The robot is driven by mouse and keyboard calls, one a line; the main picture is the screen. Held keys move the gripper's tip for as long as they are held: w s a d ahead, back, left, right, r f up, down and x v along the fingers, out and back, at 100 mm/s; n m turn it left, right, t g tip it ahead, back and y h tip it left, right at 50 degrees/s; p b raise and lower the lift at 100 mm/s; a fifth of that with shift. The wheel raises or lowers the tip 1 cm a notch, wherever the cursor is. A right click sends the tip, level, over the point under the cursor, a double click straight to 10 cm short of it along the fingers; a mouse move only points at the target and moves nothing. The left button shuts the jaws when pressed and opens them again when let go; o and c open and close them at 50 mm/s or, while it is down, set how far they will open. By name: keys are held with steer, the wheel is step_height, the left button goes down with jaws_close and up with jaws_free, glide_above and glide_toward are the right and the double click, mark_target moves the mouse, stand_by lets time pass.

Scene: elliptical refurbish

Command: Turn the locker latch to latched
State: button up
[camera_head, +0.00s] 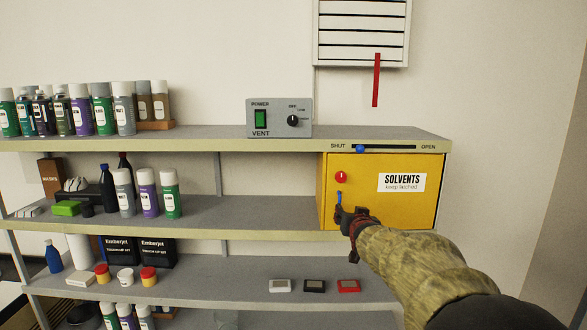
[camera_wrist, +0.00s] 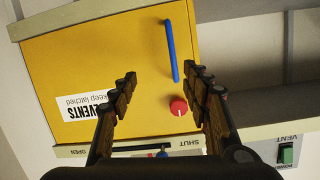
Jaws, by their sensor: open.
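The yellow solvents locker (camera_head: 380,205) hangs at the right end of the shelving, with its door closed. Its latch is a red round knob (camera_head: 341,176) with a small white mark that looks near upright. A blue bar handle (camera_head: 339,197) sits below the knob. My gripper (camera_head: 347,214) is in front of the door's lower left, below the knob, and covers the handle's lower end. In the wrist view, which is upside down, my gripper (camera_wrist: 163,76) is open and empty. The red knob (camera_wrist: 179,106) and blue handle (camera_wrist: 171,50) appear between or near the fingers, apparently untouched.
A SHUT–OPEN slider with a blue tab (camera_head: 360,149) at the shut side runs along the shelf edge above the locker. A vent control box (camera_head: 280,118) stands on the top shelf. Spray cans (camera_head: 102,112) and bottles fill the left. A red lever (camera_head: 376,80) hangs from the wall vent.

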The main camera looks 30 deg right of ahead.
mark_target(341, 178)
step_height(341, 178, up, 8)
steer(key=w+t+h, duration=0.1)
steer(key=w+t, duration=0.1)
steer(key=t, duration=0.1)
steer(key=p+x, duration=0.1)
steer(key=x, duration=0.4)
steer(key=p+x, duration=0.1)
steer(key=x, duration=0.1)
steer(key=shift+w+a+f+p, duration=0.2)
steer(key=shift+w+a+p, duration=0.05)
steer(key=shift+w+p, duration=0.1)
steer(key=shift+s, duration=0.1)
steer(key=shift+c, duration=0.8)
steer(key=c, duration=1)
